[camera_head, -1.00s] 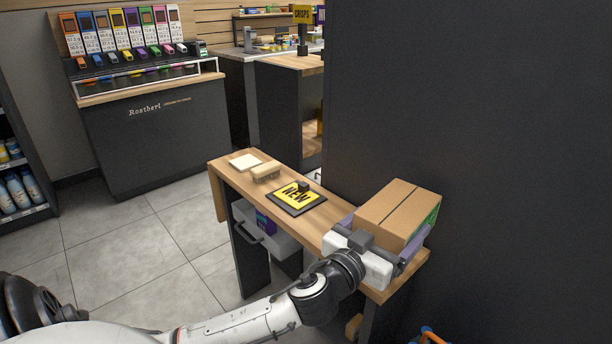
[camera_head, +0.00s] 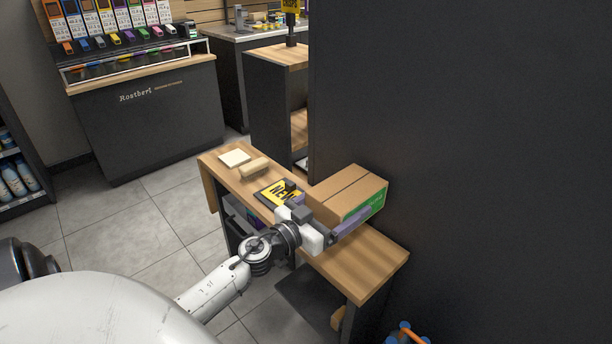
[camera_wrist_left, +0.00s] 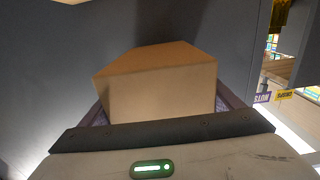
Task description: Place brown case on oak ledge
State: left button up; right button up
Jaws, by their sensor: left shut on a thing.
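The brown case (camera_head: 345,190), a cardboard box with a green label on one end, is at the dark wall, by the far edge of the oak ledge (camera_head: 362,262). My left gripper (camera_head: 345,226) is shut on the case, with a purple-grey finger along its near side. In the left wrist view the case (camera_wrist_left: 155,85) sits between the fingers. The gripper hides the case's lower edge, so I cannot tell whether it touches the ledge. My right gripper is not in view.
A black and yellow "NEW" sign (camera_head: 281,191) lies left of the case. A tan block (camera_head: 254,167) and a pale square pad (camera_head: 235,157) lie farther left. The ledge's right end is bare. The tall dark wall (camera_head: 480,130) stands behind.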

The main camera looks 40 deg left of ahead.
pick_arm(q)
notch_tip(320, 180, down, 5)
jog(key=b, duration=0.2)
jog(key=shift+w+f+b, duration=0.1)
jog(key=shift+f+b, duration=0.1)
jog(key=shift+b, duration=0.2)
jog(key=shift+f+b, duration=1.1)
jog(key=shift+f, duration=0.65)
jog(key=shift+f, duration=0.15)
jog(key=o, duration=1.6)
jog(key=shift+f, duration=0.35)
jog(key=o, duration=0.3)
jog(key=shift+r, duration=0.1)
